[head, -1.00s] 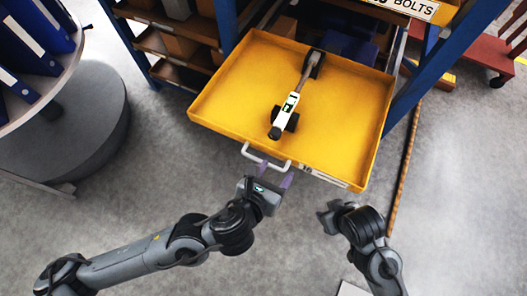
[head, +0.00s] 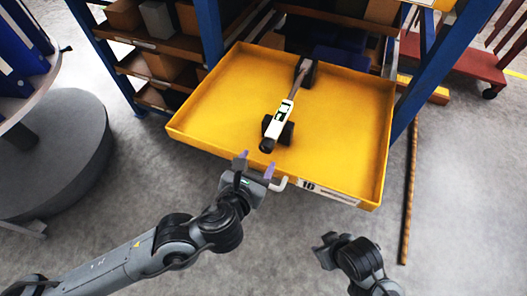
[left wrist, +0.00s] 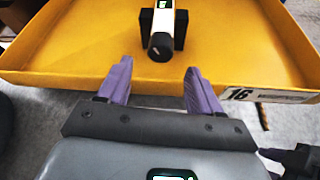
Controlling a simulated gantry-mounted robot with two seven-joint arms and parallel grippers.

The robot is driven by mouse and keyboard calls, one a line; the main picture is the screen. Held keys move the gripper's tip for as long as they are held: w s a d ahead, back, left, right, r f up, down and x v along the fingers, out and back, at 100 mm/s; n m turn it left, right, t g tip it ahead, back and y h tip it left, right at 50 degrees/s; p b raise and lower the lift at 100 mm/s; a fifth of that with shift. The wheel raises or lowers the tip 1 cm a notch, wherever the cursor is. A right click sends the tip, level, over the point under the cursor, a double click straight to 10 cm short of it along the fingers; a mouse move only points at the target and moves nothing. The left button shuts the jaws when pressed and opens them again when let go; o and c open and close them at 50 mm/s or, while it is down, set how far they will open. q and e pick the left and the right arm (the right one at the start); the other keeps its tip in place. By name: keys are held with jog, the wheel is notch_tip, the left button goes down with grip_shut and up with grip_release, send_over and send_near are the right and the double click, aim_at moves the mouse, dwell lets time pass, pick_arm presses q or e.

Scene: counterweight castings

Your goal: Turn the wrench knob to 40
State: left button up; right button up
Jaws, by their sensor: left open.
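The wrench (head: 283,107) lies in black cradles inside the yellow drawer (head: 340,130), its dark knob end (head: 267,145) toward the drawer's front. My left gripper (head: 256,165) is open and empty at the drawer's front edge, short of the knob. Its purple fingers also show in the left wrist view (left wrist: 157,85). My right gripper (head: 327,249) is right of it over the floor, its jaws unclear.
Blue rack posts (head: 208,30) flank the drawer. A round grey base (head: 50,150) stands at left. Drawer floor around the wrench is clear.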

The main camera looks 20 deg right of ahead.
aim_at(264, 149)
pick_arm(q)
jog(key=b+x, duration=0.1)
jog(key=x, duration=0.4)
jog(key=shift+s+d, duration=0.1)
jog(key=shift+w+d+f, duration=0.2)
jog(key=shift+w+d, duration=0.05)
jog(key=shift+w, duration=0.25)
jog(key=c, duration=1.1)
jog(key=shift+o, duration=0.2)
jog(key=shift+a+n+g+h+p, duration=0.1)
jog(key=shift+n+g+h+p, duration=0.4)
jog(key=shift+n+p, duration=0.35)
jog(key=shift+w+a+n+g+h+p, duration=0.1)
jog(key=shift+n+g+h+p, duration=0.5)
jog(key=shift+n, duration=0.75)
jog(key=shift+f+h, duration=0.1)
jog(key=shift+h, duration=0.2)
